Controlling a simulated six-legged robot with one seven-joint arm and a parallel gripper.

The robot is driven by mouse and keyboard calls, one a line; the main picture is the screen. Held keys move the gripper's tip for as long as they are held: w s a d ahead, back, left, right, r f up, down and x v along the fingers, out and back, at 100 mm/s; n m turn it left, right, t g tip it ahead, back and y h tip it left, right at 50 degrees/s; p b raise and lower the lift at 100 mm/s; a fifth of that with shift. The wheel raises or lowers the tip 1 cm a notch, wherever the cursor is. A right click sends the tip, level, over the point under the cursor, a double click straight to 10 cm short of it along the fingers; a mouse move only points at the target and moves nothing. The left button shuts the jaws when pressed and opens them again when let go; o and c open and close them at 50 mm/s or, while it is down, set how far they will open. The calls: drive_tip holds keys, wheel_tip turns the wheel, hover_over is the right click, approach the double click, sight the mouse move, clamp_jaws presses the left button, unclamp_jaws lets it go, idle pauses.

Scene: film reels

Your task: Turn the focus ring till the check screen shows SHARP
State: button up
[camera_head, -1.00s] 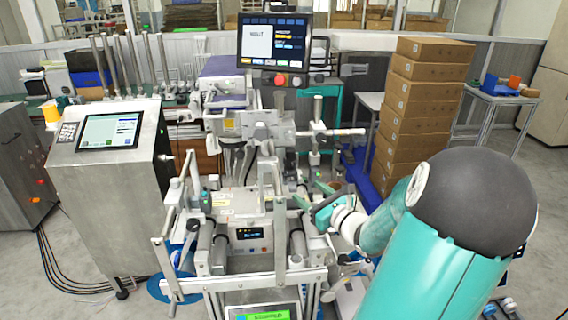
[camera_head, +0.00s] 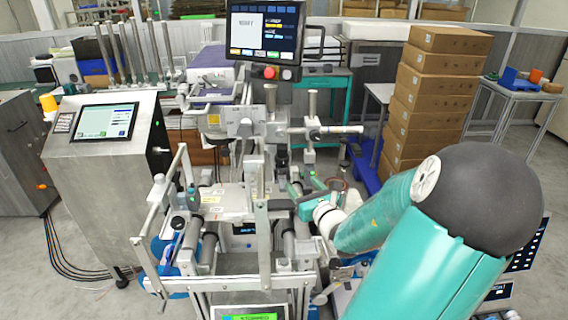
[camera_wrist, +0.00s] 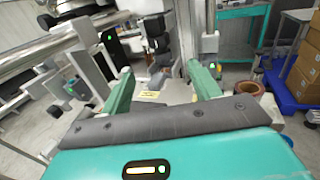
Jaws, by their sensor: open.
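The check screen is the dark monitor (camera_head: 262,32) at the top of the head view. It has a white panel with a short dark word, too small to read surely. A black stepped upright cylinder, which looks like the lens with the focus ring (camera_wrist: 157,42), stands at the top middle of the wrist view. It also shows as a small dark upright in the head view (camera_head: 282,152). My gripper (camera_wrist: 162,76) is open, with its two green fingers apart and nothing between them. The cylinder stands beyond the fingertips, roughly between them in the picture; the distance is unclear. My gripper also shows in the head view (camera_head: 296,196).
Metal rails and rollers (camera_head: 262,208) of the machine surround my gripper. A cabinet with a tablet screen (camera_head: 104,122) stands at left. A stack of cardboard boxes (camera_head: 433,92) stands at right. A brown roll (camera_wrist: 250,87) lies right of my fingers.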

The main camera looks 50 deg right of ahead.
sight(287, 162)
drive_tip(key=x, duration=1.2)
drive_tip(key=shift+w, duration=0.15)
drive_tip(key=shift+c, duration=0.4)
drive_tip(key=c, duration=0.9)
drive_tip(key=shift+y, duration=0.3)
drive_tip(key=shift+d+r+n+t+y, duration=0.1)
drive_tip(key=shift+n+t+y, duration=0.3)
drive_tip(key=shift+n+y, duration=0.2)
drive_tip(key=shift+d+r+n+t+y, duration=0.15)
drive_tip(key=shift+n+t+y, duration=0.3)
drive_tip(key=shift+y, duration=0.25)
drive_tip(key=shift+d+f+n+t+y, duration=0.1)
drive_tip(key=shift+n+t+y, duration=0.05)
drive_tip(key=shift+n+y, duration=0.7)
drive_tip(key=shift+d+n+t+y, duration=0.15)
drive_tip(key=shift+n+y, duration=0.35)
drive_tip(key=shift+y, duration=0.55)
